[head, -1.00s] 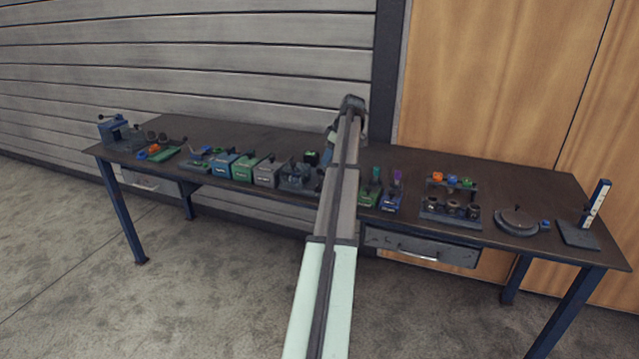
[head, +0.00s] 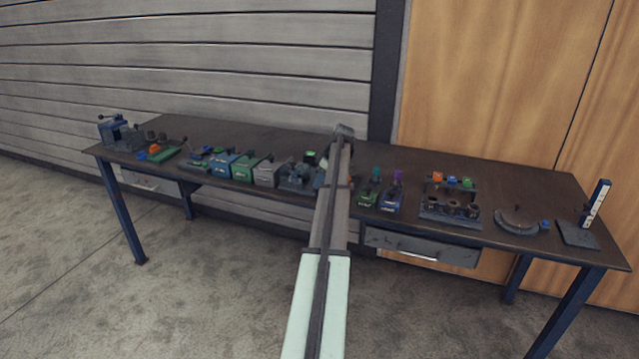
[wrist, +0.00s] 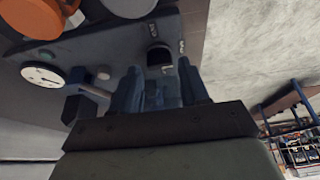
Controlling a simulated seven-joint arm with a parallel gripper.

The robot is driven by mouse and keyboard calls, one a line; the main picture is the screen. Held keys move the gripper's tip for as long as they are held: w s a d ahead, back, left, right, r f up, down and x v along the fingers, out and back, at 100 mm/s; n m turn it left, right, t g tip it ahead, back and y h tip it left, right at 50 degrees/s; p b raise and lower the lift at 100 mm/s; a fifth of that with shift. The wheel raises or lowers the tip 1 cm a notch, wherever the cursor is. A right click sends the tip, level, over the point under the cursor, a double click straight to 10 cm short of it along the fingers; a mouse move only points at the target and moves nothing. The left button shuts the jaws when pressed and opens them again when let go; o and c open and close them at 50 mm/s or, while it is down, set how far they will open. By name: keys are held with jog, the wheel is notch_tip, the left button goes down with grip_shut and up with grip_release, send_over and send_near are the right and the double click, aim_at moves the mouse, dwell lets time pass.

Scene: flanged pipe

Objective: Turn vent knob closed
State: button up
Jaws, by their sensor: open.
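In the wrist view a small dark knob (wrist: 159,57) with a pale face sits on a grey panel (wrist: 60,50), with small white markings beside it. I take it to be the vent knob; its exact setting is too small to read. My gripper (wrist: 158,76) is open, with its two bluish fingers pointing at the panel on either side of the knob's line. I cannot tell whether the fingertips reach around it or stop short. In the head view my arm hides the gripper and the knob.
Near the knob are a round white gauge (wrist: 42,75), a dark block (wrist: 82,108) with a grey rod, and an orange part (wrist: 35,16). In the head view, several fixtures line the workbench (head: 270,140), including a green box (head: 242,168) left of my arm.

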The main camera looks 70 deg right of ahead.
jog(key=shift+x, duration=0.85)
jog(key=shift+c, duration=0.4)
jog(key=c, duration=0.7)
